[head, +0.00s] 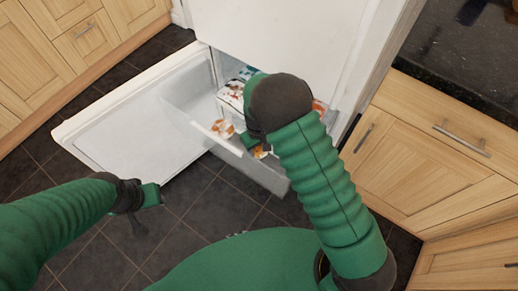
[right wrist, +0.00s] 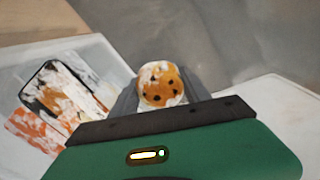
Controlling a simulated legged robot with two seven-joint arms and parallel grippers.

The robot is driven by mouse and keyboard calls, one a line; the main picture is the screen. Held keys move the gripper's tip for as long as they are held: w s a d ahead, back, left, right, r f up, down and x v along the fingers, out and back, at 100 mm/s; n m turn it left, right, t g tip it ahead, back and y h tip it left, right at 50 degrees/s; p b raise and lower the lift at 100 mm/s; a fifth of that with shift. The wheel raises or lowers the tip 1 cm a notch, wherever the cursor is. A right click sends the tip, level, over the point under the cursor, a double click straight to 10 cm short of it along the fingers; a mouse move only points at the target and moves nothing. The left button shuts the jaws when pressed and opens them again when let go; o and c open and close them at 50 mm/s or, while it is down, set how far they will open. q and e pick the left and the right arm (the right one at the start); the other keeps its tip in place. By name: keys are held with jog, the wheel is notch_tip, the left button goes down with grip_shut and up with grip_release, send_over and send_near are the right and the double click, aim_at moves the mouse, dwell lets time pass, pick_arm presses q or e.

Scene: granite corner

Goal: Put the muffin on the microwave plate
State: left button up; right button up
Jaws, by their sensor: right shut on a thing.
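The muffin (right wrist: 160,84) is golden with dark spots and white frost-like patches. In the right wrist view it sits between the fingers of my right gripper (right wrist: 160,95), which is shut on it. In the head view the right gripper (head: 260,148) is over the open freezer drawer, mostly hidden by my own arm, with a bit of orange-brown showing beside it. My left gripper (head: 143,198) hangs above the dark floor at the left, apart from everything; its jaw opening is unclear. No microwave or microwave plate is in view.
The freezer drawer (head: 262,176) is pulled out and holds frosted packages (head: 232,96) and an orange-white item (head: 222,128). The white freezer door (head: 125,115) stands open to the left. Wooden cabinets (head: 425,150) and a dark granite counter (head: 470,60) are at the right.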

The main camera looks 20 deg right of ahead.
aim_at(261, 147)
notch_tip(261, 147, up, 10)
jog(key=p, duration=0.4)
jog(key=shift+r, duration=0.15)
notch_tip(261, 147, up, 15)
jog(key=p, duration=1.1)
jog(key=s+d+m+b, duration=0.3)
jog(key=s+d+b, duration=0.2)
jog(key=b, duration=0.6)
notch_tip(261, 147, up, 15)
jog(key=s+p, duration=0.2)
jog(key=p, duration=2.2)
jog(key=shift+d, duration=0.15)
